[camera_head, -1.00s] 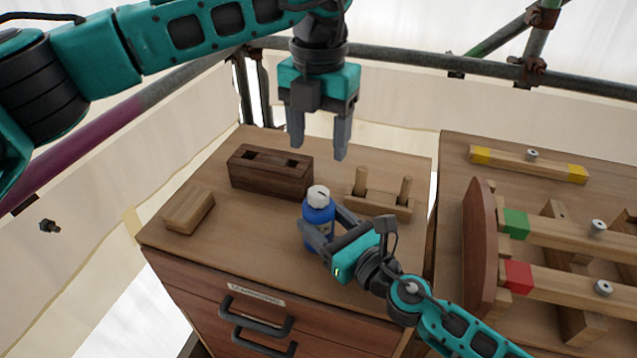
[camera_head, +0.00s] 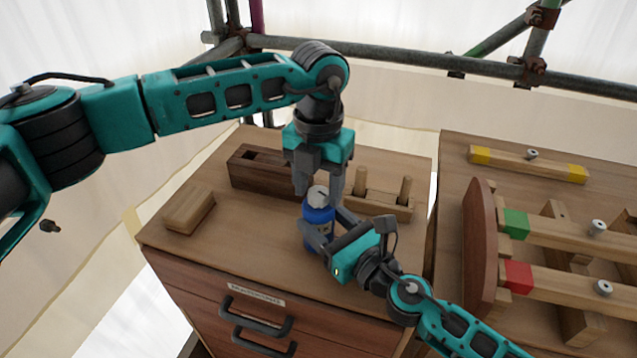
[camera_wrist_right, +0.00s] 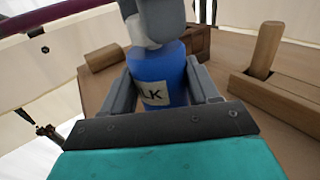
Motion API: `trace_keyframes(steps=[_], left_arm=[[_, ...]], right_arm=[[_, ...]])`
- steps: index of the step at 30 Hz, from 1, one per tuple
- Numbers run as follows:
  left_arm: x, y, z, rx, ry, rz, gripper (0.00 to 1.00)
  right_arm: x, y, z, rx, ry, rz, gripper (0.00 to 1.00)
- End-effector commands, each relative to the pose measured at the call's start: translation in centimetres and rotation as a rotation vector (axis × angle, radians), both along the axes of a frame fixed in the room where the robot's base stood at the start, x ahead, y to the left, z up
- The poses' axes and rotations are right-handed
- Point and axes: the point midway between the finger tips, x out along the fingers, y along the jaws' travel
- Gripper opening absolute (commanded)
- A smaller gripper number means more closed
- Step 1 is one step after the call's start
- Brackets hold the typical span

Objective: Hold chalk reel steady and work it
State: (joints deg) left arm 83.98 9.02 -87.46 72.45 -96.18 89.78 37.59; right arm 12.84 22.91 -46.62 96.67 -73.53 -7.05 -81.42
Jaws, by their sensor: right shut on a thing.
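The chalk reel (camera_head: 319,233) is a blue bottle-shaped body with a white top, standing upright on the wooden cabinet top. In the right wrist view its blue body (camera_wrist_right: 158,72) carries a label ending in "LK". My right gripper (camera_head: 322,230) is shut on the blue body from the front right, one finger on each side. My left gripper (camera_head: 318,192) points straight down over the reel, its fingers apart on either side of the white top. In the right wrist view a grey finger (camera_wrist_right: 165,20) covers part of the white top. Whether the left fingers touch it I cannot tell.
A dark slotted block (camera_head: 256,172) stands behind the reel, and a light block (camera_head: 189,208) lies to the left. A pegged wooden rack (camera_head: 385,200) is close on the right. A second bench (camera_head: 450,230) holds striped beams. The cabinet's front left top is clear.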

Motion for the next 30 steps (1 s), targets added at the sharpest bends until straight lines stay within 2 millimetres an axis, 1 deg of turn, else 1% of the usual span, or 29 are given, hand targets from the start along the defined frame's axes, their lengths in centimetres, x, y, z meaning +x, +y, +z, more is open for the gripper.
trace_keyframes(steps=[1, 2, 12, 15, 23, 30], left_arm=[[-0.01, -0.02, 0.02, 0.000, 0.000, 0.000, 0.49], [-0.01, -0.02, 0.02, 0.000, 0.000, 0.000, 0.46], [0.00, -0.02, 0.05, 0.000, 0.000, 0.000, 0.14], [0.00, -0.02, 0.06, 0.000, 0.000, 0.000, 0.06], [0.00, -0.02, 0.08, 0.000, -0.001, -0.029, 0.06], [0.01, -0.03, 0.10, 0.000, -0.001, -0.153, 0.06]], right_arm=[[-0.03, 0.02, -0.04, 0.000, 0.001, 0.001, 0.26], [-0.03, 0.02, -0.04, 0.000, 0.001, 0.001, 0.26], [-0.03, 0.02, -0.05, 0.000, 0.001, 0.001, 0.26], [-0.03, 0.02, -0.05, 0.000, 0.001, 0.001, 0.26], [-0.03, 0.02, -0.05, -0.001, 0.001, 0.001, 0.26], [-0.03, 0.02, -0.06, -0.001, 0.001, 0.001, 0.26]])
